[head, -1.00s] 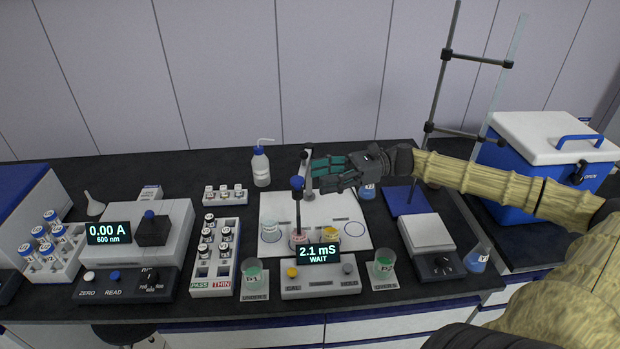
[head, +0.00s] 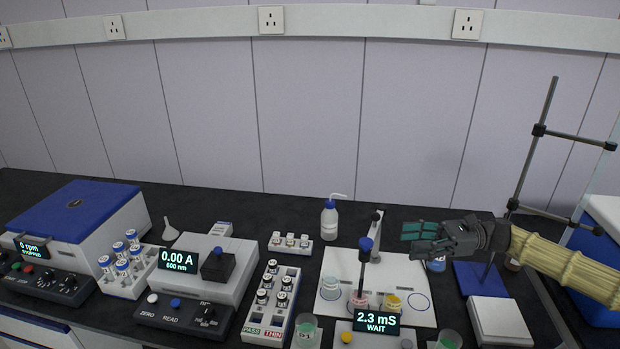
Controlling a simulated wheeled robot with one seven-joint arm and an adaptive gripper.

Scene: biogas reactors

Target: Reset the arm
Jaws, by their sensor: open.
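My gripper (head: 424,238) is at the right of the head view, its dark and green fingers pointing left. It is open and nothing shows between the fingers. It is held above the bench, to the right of the probe stand (head: 376,235), in front of a blue-liquid bottle (head: 437,264) that it partly hides. My arm reaches in from the right edge. The probe with a blue cap (head: 365,244) stands in a beaker with pink contents (head: 358,301) on a white mat (head: 421,317).
The meter (head: 376,321) reads 2.3 mS, WAIT. Vial racks (head: 272,309), a spectrophotometer (head: 224,265) and a centrifuge (head: 75,212) fill the left. A wash bottle (head: 329,218) stands behind. A tall rod stand (head: 533,150) and a blue cooler (head: 598,250) are at right.

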